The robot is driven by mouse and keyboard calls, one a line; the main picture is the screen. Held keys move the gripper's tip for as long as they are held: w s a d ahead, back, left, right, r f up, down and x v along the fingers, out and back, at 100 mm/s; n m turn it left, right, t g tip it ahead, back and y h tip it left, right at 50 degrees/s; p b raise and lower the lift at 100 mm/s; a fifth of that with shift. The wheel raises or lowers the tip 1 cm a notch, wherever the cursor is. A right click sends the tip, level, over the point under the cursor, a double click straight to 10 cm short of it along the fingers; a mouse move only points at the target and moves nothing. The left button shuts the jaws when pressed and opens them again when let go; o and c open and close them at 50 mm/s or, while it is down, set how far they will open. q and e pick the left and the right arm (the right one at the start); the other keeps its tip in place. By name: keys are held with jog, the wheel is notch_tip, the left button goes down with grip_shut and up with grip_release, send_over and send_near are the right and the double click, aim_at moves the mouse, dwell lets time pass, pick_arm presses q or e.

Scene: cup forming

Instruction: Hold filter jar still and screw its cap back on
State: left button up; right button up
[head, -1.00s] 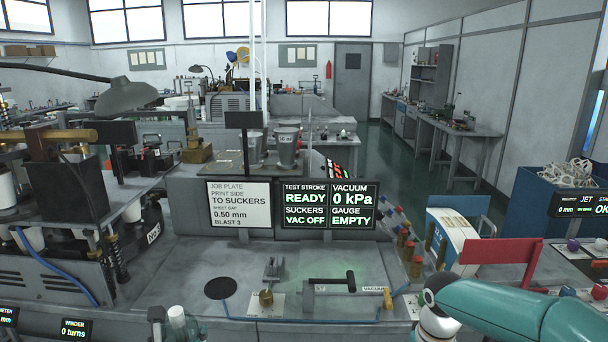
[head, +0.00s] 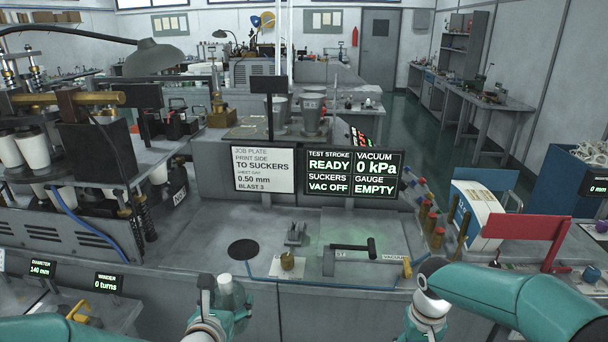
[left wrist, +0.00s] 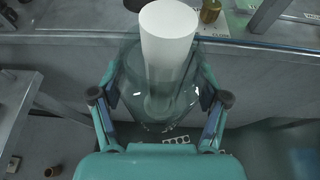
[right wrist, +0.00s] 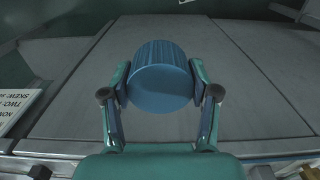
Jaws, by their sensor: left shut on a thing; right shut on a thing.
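The filter jar is a clear glass bowl (left wrist: 130,85) with a white filter cylinder (left wrist: 168,35) standing up out of its open top. My left gripper (left wrist: 160,97) is shut on the jar, one finger on each side of the glass. In the head view the jar (head: 228,292) shows small at the lower edge, in my left gripper (head: 222,300). The blue ribbed cap (right wrist: 160,78) is between the fingers of my right gripper (right wrist: 160,93), which is shut on it. The cap is apart from the jar. My right gripper's fingers and the cap are hidden in the head view.
A grey bench (head: 190,262) lies ahead of the jar, with a brass fitting (head: 287,260) and a black-handled valve (head: 353,247) on it. A red panel (head: 525,227) stands at the right. A small counter display (head: 108,282) stands to the left of the jar.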

pick_arm(q)
jog(key=s+d+f+m+g+h, duration=0.1)
jog(key=s+d+f+m+h, duration=0.3)
jog(key=d+f, duration=0.2)
jog(key=s+d+f+m+g+h, duration=0.2)
jog(key=s+d+f+m+h, duration=0.1)
jog(key=d+f, duration=0.4)
jog(key=shift+s+d+f+m+h, duration=0.3)
jog(key=shift+d+m+h, duration=0.2)
jog(key=shift+d+h, duration=0.55)
jog(key=shift+d+y, duration=0.15)
jog(key=shift+y, duration=0.1)
pick_arm(e)
jog(key=shift+s+d+r, duration=0.15)
jog(key=shift+s+r, duration=0.15)
jog(key=shift+s, duration=0.1)
jog(key=s+a+r+n, duration=0.1)
jog(key=a+r+n, duration=0.1)
jog(key=a, duration=0.6)
jog(key=s+a+r+n, duration=0.2)
jog(key=a+r, duration=0.2)
jog(key=a, duration=0.4)
jog(key=s+a+r+n, duration=0.1)
jog(key=a+r+n, duration=0.1)
jog(key=a, duration=0.6)
jog(key=shift+s+a+r, duration=0.15)
jog(key=shift+s+r, duration=0.05)
jog(key=shift+r, duration=0.65)
jog(key=shift+f, duration=0.1)
jog(key=shift+f, duration=1.9)
